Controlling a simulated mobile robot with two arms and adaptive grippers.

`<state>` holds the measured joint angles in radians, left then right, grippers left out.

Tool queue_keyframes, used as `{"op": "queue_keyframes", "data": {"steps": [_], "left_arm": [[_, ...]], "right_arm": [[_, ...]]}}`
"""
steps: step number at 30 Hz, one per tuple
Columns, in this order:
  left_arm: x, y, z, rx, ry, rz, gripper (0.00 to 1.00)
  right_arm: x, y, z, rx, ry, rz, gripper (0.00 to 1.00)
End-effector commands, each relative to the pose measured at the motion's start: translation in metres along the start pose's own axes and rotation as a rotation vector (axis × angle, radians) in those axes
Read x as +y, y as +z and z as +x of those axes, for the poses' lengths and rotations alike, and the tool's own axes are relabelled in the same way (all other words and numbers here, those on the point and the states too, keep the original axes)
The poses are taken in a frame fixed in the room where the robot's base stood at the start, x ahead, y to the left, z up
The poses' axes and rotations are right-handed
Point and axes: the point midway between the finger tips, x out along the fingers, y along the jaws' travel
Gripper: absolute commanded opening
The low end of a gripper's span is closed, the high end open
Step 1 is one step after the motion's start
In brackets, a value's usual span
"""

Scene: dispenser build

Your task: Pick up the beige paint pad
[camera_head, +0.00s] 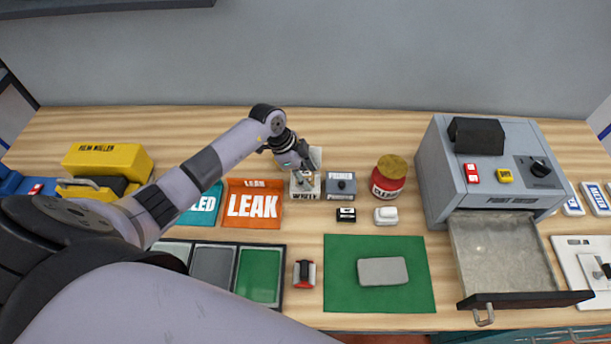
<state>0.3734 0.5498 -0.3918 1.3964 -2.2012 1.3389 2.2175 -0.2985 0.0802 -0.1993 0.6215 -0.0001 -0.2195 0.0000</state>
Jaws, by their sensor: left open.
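My left gripper (299,162) is open, pointing down over the back middle of the wooden table. It is above the block marked WHITE (304,194), and its fingers hide part of that block. A pale, squarish piece (316,155) shows just behind the fingers and is partly hidden by them. It may be the beige paint pad, but its colour and shape are too small to tell surely. I cannot tell whether the fingers touch anything. My right gripper is not in view.
A grey box marked PRIMER (341,192) stands close right of the gripper, then a red jar (389,184). A grey machine (435,180) with an open drawer (503,255) stands at right. A grey block (382,271) lies on a green mat (340,290). An orange LEAK sign (252,222) is left.

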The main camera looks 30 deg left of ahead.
Motion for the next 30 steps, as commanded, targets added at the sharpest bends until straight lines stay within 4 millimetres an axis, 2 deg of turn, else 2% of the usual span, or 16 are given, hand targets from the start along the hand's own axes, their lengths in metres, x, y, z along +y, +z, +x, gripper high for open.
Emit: {"op": "queue_keyframes", "data": {"steps": [5, 21, 30], "left_arm": [[-0.0004, 0.0003, 0.0002, 0.000, -0.001, 0.000, 0.43], [-0.0007, 0.0001, -0.0005, 0.000, -0.001, 0.000, 0.08], [-0.0014, -0.0019, -0.0047, 0.001, -0.003, 0.001, 0.08]], "right_arm": [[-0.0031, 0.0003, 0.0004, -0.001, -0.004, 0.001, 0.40], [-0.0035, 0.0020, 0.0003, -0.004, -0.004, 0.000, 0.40], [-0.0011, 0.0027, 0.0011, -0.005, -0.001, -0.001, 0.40]]}}
